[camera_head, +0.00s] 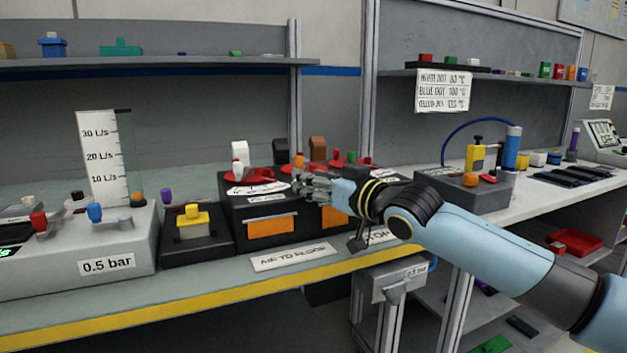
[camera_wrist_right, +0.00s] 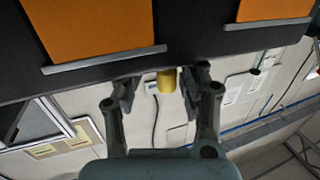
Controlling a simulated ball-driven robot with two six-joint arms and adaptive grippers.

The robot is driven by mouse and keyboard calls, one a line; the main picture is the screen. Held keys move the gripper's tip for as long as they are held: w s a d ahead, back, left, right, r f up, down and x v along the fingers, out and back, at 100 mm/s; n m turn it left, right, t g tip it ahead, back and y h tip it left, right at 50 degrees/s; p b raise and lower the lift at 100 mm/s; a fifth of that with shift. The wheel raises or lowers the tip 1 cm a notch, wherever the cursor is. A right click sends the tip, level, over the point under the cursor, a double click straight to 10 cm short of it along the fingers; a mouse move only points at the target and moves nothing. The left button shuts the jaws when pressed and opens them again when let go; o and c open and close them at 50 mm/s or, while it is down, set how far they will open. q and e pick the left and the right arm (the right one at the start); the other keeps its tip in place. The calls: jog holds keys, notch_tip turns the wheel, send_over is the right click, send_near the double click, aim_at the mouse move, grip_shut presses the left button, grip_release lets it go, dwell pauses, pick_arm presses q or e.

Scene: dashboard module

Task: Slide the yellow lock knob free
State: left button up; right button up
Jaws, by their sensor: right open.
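The yellow lock knob (camera_wrist_right: 167,80) shows in the right wrist view as a short yellow cylinder at the edge of the black dashboard module (camera_wrist_right: 95,82), between two orange panels. My right gripper (camera_wrist_right: 163,88) is open, with one finger on each side of the knob; a gap shows on both sides. In the head view my right gripper (camera_head: 312,186) is in front of the black module (camera_head: 236,222), near its top front edge. The knob cannot be made out there, behind the gripper. My left gripper is not in view.
Orange panels (camera_head: 271,226) are on the module's front. Red dials and levers (camera_head: 256,188) stand on its top. A black box with a yellow block (camera_head: 193,221) and the grey 0.5 bar unit (camera_head: 106,264) stand to the left. A grey box (camera_head: 465,193) is to the right.

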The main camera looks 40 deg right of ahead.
jog(key=shift+a, duration=0.1)
jog(key=s+d, duration=0.1)
jog(key=s, duration=1.1)
dwell(0.8)
